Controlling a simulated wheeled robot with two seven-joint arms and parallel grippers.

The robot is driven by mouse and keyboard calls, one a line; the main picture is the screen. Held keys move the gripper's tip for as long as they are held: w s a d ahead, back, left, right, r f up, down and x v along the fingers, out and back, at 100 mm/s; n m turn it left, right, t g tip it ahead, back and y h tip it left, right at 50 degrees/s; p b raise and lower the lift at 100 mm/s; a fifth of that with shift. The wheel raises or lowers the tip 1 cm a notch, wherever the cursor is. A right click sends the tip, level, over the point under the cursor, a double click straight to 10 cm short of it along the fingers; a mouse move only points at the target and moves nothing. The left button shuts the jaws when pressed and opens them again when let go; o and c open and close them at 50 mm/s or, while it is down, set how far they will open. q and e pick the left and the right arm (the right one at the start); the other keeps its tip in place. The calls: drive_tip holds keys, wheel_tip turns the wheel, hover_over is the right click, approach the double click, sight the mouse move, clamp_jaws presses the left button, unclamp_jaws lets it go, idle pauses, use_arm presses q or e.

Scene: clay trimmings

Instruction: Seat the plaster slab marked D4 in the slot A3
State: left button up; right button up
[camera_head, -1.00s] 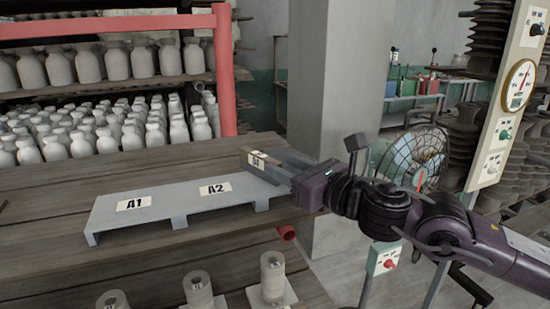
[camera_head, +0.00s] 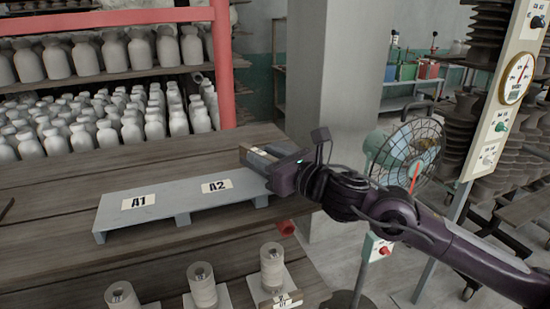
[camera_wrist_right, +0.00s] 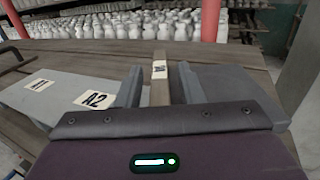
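The grey rack (camera_head: 165,203) lies on the wooden table, with labels A1 and A2 readable. No A3 label shows; my right gripper covers the rack's right end. My right gripper (camera_head: 268,158) is at that end, right of A2. In the right wrist view its fingers (camera_wrist_right: 160,92) stand apart, with a narrow gap on each side of a thin upright brownish slab (camera_wrist_right: 160,88). The slab has a white label on its end, too small to read. The slab's foot is hidden, so I cannot tell how it is seated. My left gripper is not in view.
Several spools (camera_head: 202,288) stand on small plates at the front. A red-framed shelf (camera_head: 222,65) with white bottles is behind the table. A concrete pillar (camera_head: 330,80) and a fan (camera_head: 410,150) are at the right. The table behind the rack is clear.

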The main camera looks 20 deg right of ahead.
clamp_jaws()
drive_tip(key=shift+r, duration=0.15)
